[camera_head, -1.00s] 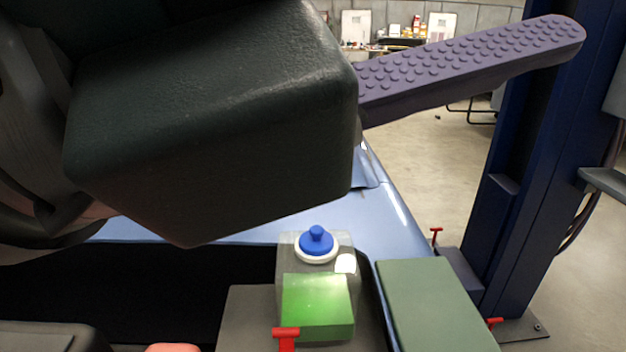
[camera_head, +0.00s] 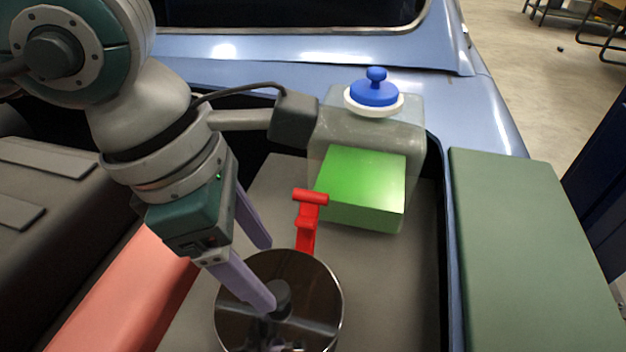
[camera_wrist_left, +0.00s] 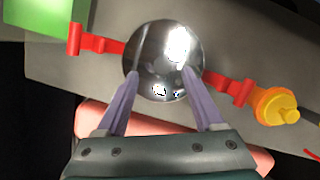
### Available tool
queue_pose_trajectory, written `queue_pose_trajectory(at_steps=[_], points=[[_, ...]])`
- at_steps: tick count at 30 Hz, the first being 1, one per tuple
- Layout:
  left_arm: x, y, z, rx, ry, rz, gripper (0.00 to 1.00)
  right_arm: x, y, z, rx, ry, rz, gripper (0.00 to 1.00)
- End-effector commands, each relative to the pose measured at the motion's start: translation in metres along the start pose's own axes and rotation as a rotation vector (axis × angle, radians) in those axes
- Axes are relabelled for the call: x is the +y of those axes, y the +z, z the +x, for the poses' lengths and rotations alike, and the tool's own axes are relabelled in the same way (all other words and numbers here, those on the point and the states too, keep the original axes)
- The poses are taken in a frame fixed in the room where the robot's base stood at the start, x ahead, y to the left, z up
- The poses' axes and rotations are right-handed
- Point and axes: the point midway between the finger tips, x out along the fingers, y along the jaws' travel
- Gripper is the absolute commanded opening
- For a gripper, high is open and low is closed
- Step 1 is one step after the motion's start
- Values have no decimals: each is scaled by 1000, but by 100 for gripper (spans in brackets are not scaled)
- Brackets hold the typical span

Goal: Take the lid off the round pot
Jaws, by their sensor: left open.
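The round pot's shiny, mirror-like lid (camera_head: 310,285) is at the bottom centre of the head view, with a dark knob (camera_head: 283,292) on top. In the left wrist view the lid (camera_wrist_left: 160,48) is at upper centre. Red handles stick out on both sides there, and one red handle (camera_head: 307,225) shows in the head view. My left gripper (camera_head: 269,275) is open, its two purple fingers pointing down at the lid near the knob. In the wrist view its fingertips (camera_wrist_left: 160,73) overlap the lid; I cannot tell if they touch it. My right gripper is not visible.
A green block (camera_head: 362,185) stands behind the pot, by a clear container (camera_head: 412,125) with a blue-knobbed lid (camera_head: 374,92). A salmon block (camera_head: 125,290) lies left, a dull green slab (camera_head: 530,240) right. An orange lidded thing (camera_wrist_left: 273,106) is beside the pot in the wrist view.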

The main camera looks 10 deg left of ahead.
Motion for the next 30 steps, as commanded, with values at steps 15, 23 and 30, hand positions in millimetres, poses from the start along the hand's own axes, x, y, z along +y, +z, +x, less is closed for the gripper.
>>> queue_pose_trajectory(at_steps=[15, 23, 30], points=[[-4, -4, 46, -1, -1, 0, 69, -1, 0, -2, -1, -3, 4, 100], [-4, -4, 45, -1, -1, 0, 46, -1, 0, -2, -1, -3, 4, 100], [-4, -4, 45, -1, -1, 0, 19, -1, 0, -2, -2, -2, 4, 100]])
